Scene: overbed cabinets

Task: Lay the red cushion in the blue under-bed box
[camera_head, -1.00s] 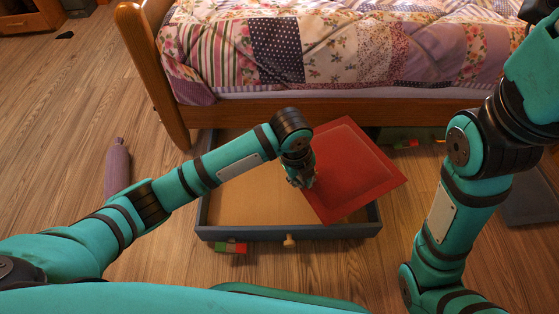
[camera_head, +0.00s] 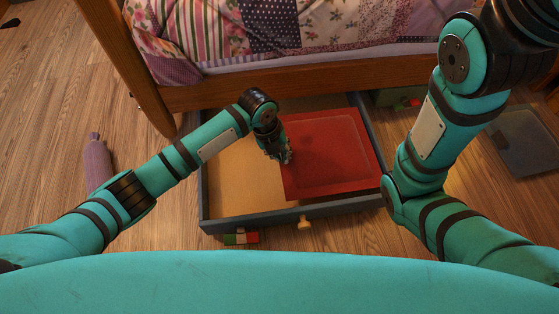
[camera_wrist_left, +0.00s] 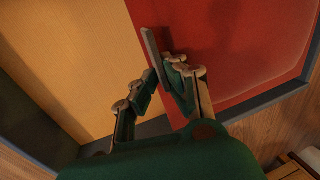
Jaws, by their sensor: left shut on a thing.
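The red cushion (camera_head: 332,152) is a flat square over the right half of the blue under-bed box (camera_head: 345,209). Its outline lies within the box walls in the head view; I cannot tell whether it touches the floor of the box. My left gripper (camera_head: 284,157) is shut on the cushion's left edge. In the left wrist view, the fingers (camera_wrist_left: 160,78) stand at the edge of the cushion (camera_wrist_left: 235,50), with the box's bare tan floor (camera_wrist_left: 75,55) on the left. My right arm shows on the right, but its gripper is out of view.
The bed frame (camera_head: 300,92) stands over the back of the box. A purple bottle-like roll (camera_head: 97,165) lies on the floor at left. Small coloured blocks (camera_head: 240,238) lie by the box front, near its wooden knob (camera_head: 305,222). A grey lid-like panel (camera_head: 525,140) lies at right.

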